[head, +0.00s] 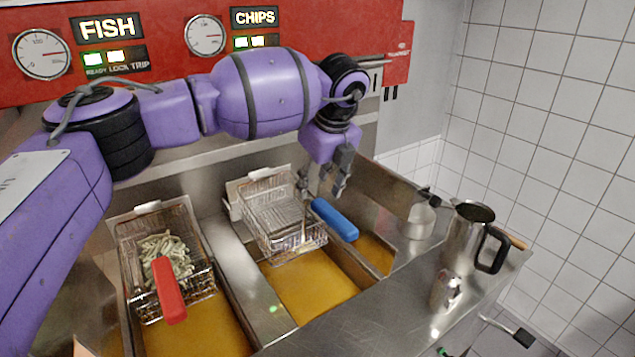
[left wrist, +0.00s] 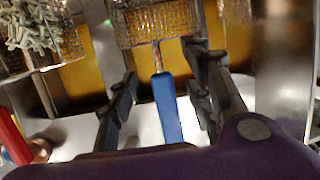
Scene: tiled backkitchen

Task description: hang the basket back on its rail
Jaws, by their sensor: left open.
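An empty wire basket (head: 285,222) with a blue handle (head: 336,220) is over the right-hand oil vat, its back end by the rear metal wall. In the left wrist view, the blue handle (left wrist: 167,110) points toward my palm. My left gripper (head: 322,188) is open, close to the handle; its fingers (left wrist: 160,70) show on either side of it in the wrist view. Contact cannot be told. A second basket (head: 128,262), with a red handle (head: 169,290) and pale fries (head: 166,252), is over the left vat. The rail is not clearly distinguishable. My right gripper is not in view.
Orange oil (head: 308,288) fills the vats. A steel jug (head: 466,235), a smaller steel pot (head: 418,220) and a shaker (head: 445,291) stand on the right counter. The red control panel (head: 165,50) is behind my left arm. The front counter (head: 350,325) is clear.

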